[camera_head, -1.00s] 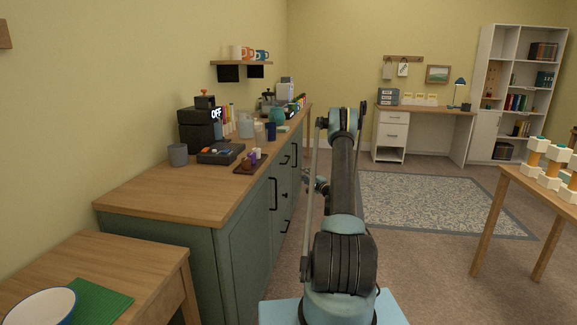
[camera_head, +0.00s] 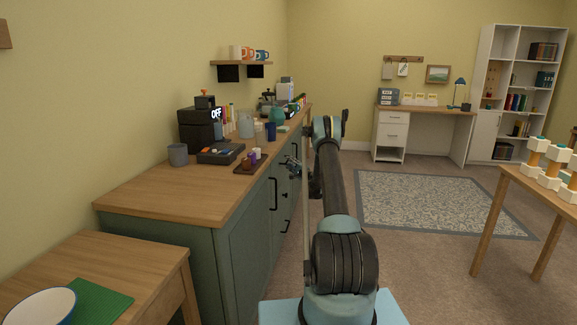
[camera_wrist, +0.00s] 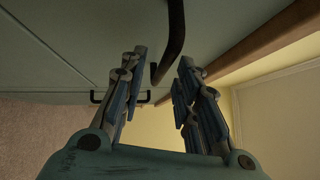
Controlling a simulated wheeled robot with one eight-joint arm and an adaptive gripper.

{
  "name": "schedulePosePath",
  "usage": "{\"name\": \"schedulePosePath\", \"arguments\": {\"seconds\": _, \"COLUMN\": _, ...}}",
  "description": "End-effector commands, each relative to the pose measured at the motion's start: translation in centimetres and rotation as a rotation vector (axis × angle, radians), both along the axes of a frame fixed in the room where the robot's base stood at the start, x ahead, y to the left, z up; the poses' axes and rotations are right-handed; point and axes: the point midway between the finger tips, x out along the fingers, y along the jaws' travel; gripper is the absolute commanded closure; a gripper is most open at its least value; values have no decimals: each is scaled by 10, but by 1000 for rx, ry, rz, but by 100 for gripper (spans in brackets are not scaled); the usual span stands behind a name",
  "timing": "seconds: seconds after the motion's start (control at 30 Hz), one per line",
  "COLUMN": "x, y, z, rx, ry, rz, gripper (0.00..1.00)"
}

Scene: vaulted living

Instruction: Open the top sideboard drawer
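The sideboard (camera_head: 243,262) is green with a wooden top and stands along the left wall in the head view. Its drawer fronts look closed. My gripper (camera_head: 294,168) is at the sideboard's front, below the countertop edge, and partly covers the drawer handles there. In the wrist view my gripper (camera_wrist: 160,75) is open, with its two fingers apart. A dark bar handle (camera_wrist: 175,35) on the green front reaches into the gap between the fingers; contact cannot be told. A second dark handle (camera_wrist: 97,97) lies beyond the left finger.
The countertop's wooden edge (camera_wrist: 262,38) runs close by on the right in the wrist view. A tray (camera_head: 240,169) with small items and several other objects stand on the sideboard. A side table (camera_head: 140,260) is at the near left.

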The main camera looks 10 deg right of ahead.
Motion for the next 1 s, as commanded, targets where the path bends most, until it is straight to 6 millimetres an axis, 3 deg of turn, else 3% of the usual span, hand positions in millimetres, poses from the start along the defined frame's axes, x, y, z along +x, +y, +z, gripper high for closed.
{"name": "schedulePosePath", "arguments": {"seconds": 0.2, "x": 13, "y": 6, "z": 2, "rx": 1, "ry": 0, "rz": 0, "gripper": 70}}
{"name": "schedulePosePath", "arguments": {"seconds": 0.5, "x": 15, "y": 7, "z": 3, "rx": 0, "ry": 0, "rz": 0, "gripper": 70}}
{"name": "schedulePosePath", "arguments": {"seconds": 0.63, "x": 15, "y": 7, "z": 3, "rx": 0, "ry": 0, "rz": 0, "gripper": 97}}
{"name": "schedulePosePath", "arguments": {"seconds": 0.67, "x": 15, "y": 7, "z": 3, "rx": 0, "ry": 0, "rz": 0, "gripper": 100}}
{"name": "schedulePosePath", "arguments": {"seconds": 1.0, "x": 13, "y": 3, "z": 2, "rx": -1, "ry": 0, "rz": 0, "gripper": 100}}
